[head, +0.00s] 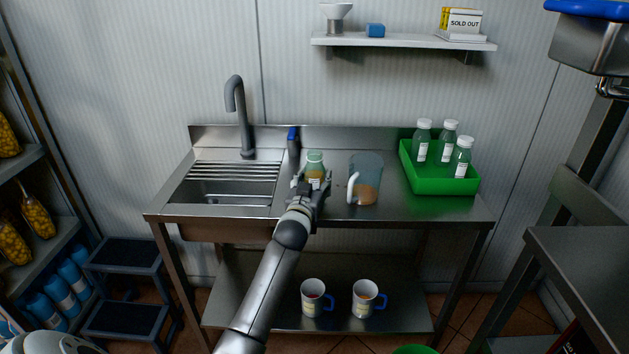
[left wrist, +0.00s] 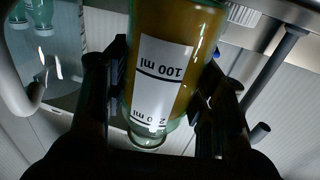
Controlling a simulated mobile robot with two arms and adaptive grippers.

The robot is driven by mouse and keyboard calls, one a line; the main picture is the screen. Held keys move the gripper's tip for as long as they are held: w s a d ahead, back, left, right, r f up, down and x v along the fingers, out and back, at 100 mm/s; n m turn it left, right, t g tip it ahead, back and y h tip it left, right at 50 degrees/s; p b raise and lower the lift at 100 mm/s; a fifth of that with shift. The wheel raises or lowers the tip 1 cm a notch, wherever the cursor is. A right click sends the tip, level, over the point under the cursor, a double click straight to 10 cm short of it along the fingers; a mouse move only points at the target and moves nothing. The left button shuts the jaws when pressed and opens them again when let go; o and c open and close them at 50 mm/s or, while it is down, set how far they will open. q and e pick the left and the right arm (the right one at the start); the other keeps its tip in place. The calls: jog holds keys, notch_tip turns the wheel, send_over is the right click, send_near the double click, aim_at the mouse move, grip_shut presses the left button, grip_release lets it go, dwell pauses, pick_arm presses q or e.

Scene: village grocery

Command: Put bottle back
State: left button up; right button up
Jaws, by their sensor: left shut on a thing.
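A glass bottle (head: 315,167) with brownish contents stands upright between the sink and the pitcher in the head view. My left gripper (head: 312,188) is shut on it from the front, and its fingers hide the lower part. In the left wrist view the bottle (left wrist: 178,62) shows upside down between the two fingers (left wrist: 165,95), with a white volume label. I cannot tell if its base touches the counter. A green crate (head: 442,186) at the counter's right end holds three white-capped bottles (head: 449,137). My right gripper is not in view.
A clear pitcher (head: 372,168) with some brown liquid stands just right of the held bottle, between it and the crate. A faucet (head: 238,105) and sink (head: 225,187) are at left. Two mugs (head: 312,295) sit on the lower shelf. A wall shelf (head: 400,41) hangs above.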

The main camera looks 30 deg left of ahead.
pick_arm(q)
jog(key=o, duration=1.4)
jog(key=shift+f, duration=0.15)
